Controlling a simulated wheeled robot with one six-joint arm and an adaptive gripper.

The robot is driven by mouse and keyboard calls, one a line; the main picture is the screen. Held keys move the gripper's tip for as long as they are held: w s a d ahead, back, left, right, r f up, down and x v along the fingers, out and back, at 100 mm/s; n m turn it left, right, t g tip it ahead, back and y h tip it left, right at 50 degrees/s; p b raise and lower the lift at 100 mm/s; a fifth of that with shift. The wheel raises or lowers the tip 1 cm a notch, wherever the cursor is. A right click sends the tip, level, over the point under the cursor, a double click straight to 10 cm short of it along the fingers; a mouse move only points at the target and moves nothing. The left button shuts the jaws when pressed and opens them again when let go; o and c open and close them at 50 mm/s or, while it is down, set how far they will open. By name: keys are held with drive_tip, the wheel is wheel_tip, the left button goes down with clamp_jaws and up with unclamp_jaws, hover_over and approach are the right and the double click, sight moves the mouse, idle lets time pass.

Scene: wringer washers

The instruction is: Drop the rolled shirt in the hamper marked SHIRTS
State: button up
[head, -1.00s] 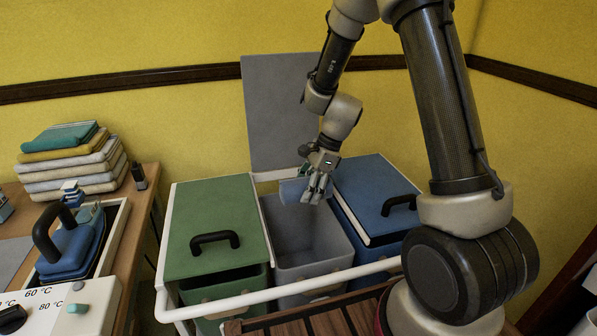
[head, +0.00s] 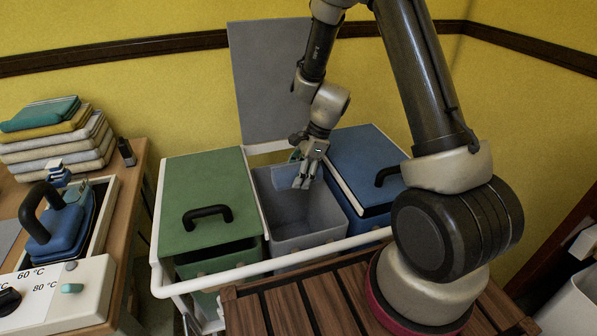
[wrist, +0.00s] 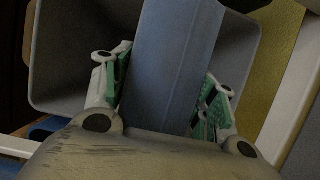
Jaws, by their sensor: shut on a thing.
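The rolled shirt (wrist: 175,65) is a plain blue-grey roll in the wrist view, between the two green-padded fingers. My gripper (head: 303,183) is shut on it, and it also shows in the wrist view (wrist: 165,88). The wrist view looks down into the grey walls (wrist: 75,60) around the shirt. No SHIRTS marking is readable.
A green-lidded hamper (head: 185,190) stands left of the grey one and a blue-lidded hamper (head: 365,165) right of it; both lids are shut. A white rail (head: 270,262) runs in front. A table with folded towels (head: 60,135) and a blue iron-like thing (head: 60,230) is at left.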

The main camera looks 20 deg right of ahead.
drive_tip(key=o, duration=1.3)
drive_tip(key=v, duration=1.2)
drive_tip(key=shift+s+n, duration=0.1)
drive_tip(key=shift+n, duration=0.5)
drive_tip(key=s+d+r+n+t+h, duration=0.2)
drive_tip(key=s+d+r+n, duration=0.3)
drive_tip(key=s+r+n, duration=0.3)
drive_tip(key=s+d+r+n+t+h, duration=0.2)
drive_tip(key=s+d+r+n, duration=0.3)
drive_tip(key=s+r+n, duration=0.4)
drive_tip(key=s+r, duration=0.2)
drive_tip(key=s, duration=0.4)
drive_tip(key=shift+s+r, duration=0.3)
drive_tip(key=shift+s, duration=0.1)
